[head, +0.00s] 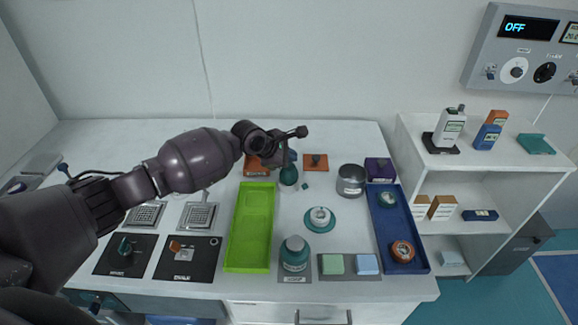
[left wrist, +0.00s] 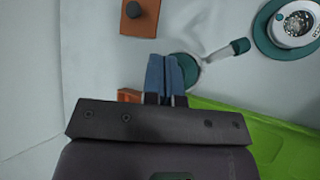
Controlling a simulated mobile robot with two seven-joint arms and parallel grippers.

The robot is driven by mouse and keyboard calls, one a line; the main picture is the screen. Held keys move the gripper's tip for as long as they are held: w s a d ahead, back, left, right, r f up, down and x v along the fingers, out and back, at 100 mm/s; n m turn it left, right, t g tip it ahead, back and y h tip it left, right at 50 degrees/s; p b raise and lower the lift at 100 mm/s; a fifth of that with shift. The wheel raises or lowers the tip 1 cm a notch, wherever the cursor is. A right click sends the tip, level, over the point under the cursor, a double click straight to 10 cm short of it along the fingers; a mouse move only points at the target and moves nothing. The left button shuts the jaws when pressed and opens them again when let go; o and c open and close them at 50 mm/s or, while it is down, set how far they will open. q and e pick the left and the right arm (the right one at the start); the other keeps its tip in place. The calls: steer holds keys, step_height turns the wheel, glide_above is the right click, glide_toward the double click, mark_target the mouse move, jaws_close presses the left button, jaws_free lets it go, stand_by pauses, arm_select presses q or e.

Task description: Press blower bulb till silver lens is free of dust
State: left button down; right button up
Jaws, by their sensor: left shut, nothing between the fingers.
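The blower bulb (head: 289,176) is a teal ball at the back middle of the table, just right of the green tray. In the left wrist view the bulb (left wrist: 187,70) is partly hidden by my fingers; its metal stem ends in a teal tip pointing toward the lens. The silver lens (head: 320,216) sits in a teal round mount in front of it. In the left wrist view the lens (left wrist: 298,23) looks speckled. My left gripper (head: 291,157) is shut and empty, its blue fingers (left wrist: 165,75) beside or over the bulb; contact is unclear. My right gripper is not in view.
A green tray (head: 236,245) lies left of the lens and a blue tray (head: 412,238) right of it. A metal pot (head: 350,181) and an orange plate with a dark knob (head: 315,162) stand behind. A teal bottle (head: 294,255) stands in front.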

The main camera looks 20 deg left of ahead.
mark_target(289, 171)
arm_select(q)
steer(key=shift+f+p, duration=0.3)
steer(key=shift+p, duration=0.05)
stand_by(0.3)
steer(key=shift+f, duration=0.15)
steer(key=shift+f, duration=0.5)
stand_by(0.9)
steer(key=shift+f, duration=0.4)
stand_by(0.3)
stand_by(0.4)
